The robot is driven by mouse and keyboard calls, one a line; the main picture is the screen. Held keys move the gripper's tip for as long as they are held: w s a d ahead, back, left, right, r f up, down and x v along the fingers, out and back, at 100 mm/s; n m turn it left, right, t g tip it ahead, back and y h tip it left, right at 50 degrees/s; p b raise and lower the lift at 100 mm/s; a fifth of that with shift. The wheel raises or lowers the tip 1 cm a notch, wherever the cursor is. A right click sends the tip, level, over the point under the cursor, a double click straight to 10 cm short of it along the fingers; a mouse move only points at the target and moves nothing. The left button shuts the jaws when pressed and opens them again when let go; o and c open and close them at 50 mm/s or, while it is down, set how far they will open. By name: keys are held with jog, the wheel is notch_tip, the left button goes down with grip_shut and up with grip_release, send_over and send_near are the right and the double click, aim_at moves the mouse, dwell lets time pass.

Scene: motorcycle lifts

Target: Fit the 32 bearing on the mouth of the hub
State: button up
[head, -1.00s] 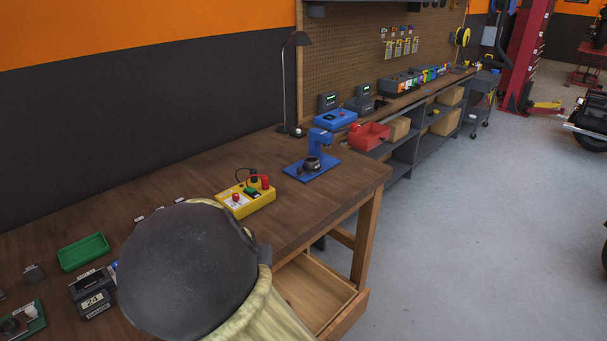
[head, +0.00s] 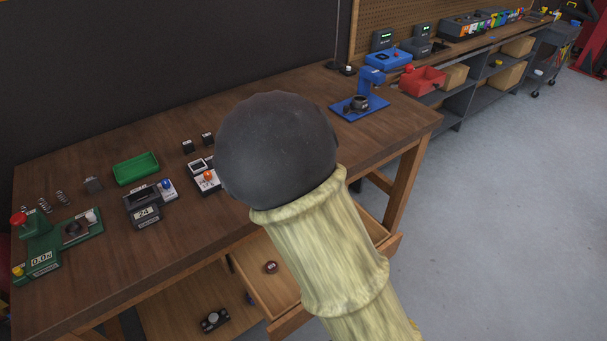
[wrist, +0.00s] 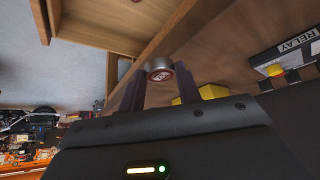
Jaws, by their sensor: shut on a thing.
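In the wrist view my gripper (wrist: 158,82) is shut on a small round bearing (wrist: 158,67) with a metallic rim and a dark reddish face. Its marking is too small to read. The bearing is held between the fingertips, in front of wooden bench parts. In the head view my arm hides the gripper and the bearing. A dark, cup-like part, possibly the hub (head: 359,102), sits on a blue stand (head: 350,113) at the bench's far right. The head view does not clearly show its mouth.
The wooden bench (head: 110,232) holds a green tray (head: 136,167), a grey gauge marked 24 (head: 146,213) and a green fixture (head: 42,250). An open drawer (head: 262,290) below the front edge holds a small dark red round piece (head: 271,267).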

jog(key=s+d+f+n+y+p, duration=0.1)
jog(key=s+d+f+n+p, duration=0.1)
jog(key=d+f, duration=1.1)
jog(key=shift+s+f+p, duration=0.3)
jog(key=shift+s+f, duration=0.3)
jog(key=shift+s, duration=0.1)
jog(key=shift+w+d, duration=0.1)
jog(key=shift+d, duration=0.1)
